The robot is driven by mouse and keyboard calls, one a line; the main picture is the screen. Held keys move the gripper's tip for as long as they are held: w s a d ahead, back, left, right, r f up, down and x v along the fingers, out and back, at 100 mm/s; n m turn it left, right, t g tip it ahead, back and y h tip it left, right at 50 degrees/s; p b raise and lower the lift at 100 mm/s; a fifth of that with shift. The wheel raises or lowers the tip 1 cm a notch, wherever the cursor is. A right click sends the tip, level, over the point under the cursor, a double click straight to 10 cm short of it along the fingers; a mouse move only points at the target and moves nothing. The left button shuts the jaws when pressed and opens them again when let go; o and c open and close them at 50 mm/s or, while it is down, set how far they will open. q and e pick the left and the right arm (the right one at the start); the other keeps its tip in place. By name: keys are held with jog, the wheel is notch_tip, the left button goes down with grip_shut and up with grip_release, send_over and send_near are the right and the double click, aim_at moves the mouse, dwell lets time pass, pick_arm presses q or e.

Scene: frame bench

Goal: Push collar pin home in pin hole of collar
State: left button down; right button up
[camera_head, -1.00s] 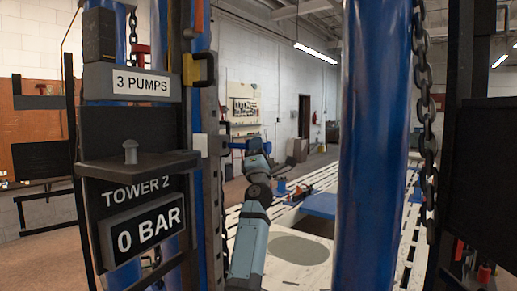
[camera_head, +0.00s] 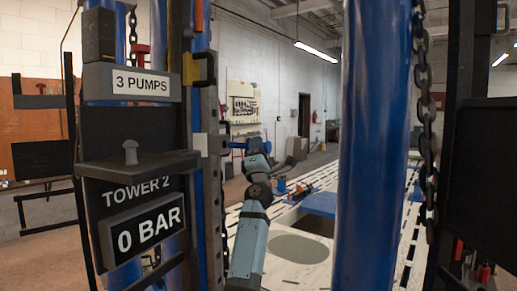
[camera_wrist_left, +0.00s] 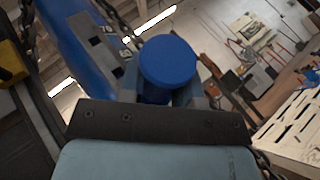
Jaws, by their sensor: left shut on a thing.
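My left gripper (camera_wrist_left: 160,95) shows in the left wrist view, its grey fingers on both sides of a round blue head. I take this head to be the collar pin (camera_wrist_left: 168,62). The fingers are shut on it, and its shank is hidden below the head. In the head view my left arm rises from the bottom middle. Its wrist is beside the dark slotted upright, and the fingertips are too small and too covered to make out. I cannot pick out the collar or its pin hole, nor tell how deep the pin sits. My right gripper is not in view.
A tower panel (camera_head: 140,205) reads "TOWER 2" and "0 BAR", under a "3 PUMPS" label (camera_head: 141,83). A thick blue post (camera_head: 372,140) stands right of my arm, with a chain (camera_head: 424,100) beside it. A pale slotted bench (camera_head: 300,250) lies beyond.

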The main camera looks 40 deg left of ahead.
aim_at(235, 146)
pick_arm(q)
jog(key=shift+s+a, duration=0.25)
jog(key=shift+a, duration=0.4)
jog(key=shift+s+a, duration=0.2)
jog(key=shift+a, duration=0.45)
jog(key=shift+s+a+p, duration=0.1)
jog(key=shift+s+a, duration=0.2)
jog(key=shift+a, duration=0.55)
jog(key=shift+s+a+p, duration=0.1)
jog(key=shift+s+a, duration=0.15)
jog(key=shift+a, duration=0.6)
jog(key=shift+s+a+p, duration=0.1)
jog(key=shift+s+a, duration=0.2)
jog(key=shift+a, duration=0.55)
jog(key=c, duration=0.7)
grip_release()
jog(key=shift+c, duration=0.2)
jog(key=b+v, duration=0.2)
jog(key=v, duration=1.1)
jog(key=shift+s+d+f, duration=0.2)
jog(key=shift+d+f, duration=0.05)
jog(key=shift+d, duration=0.05)
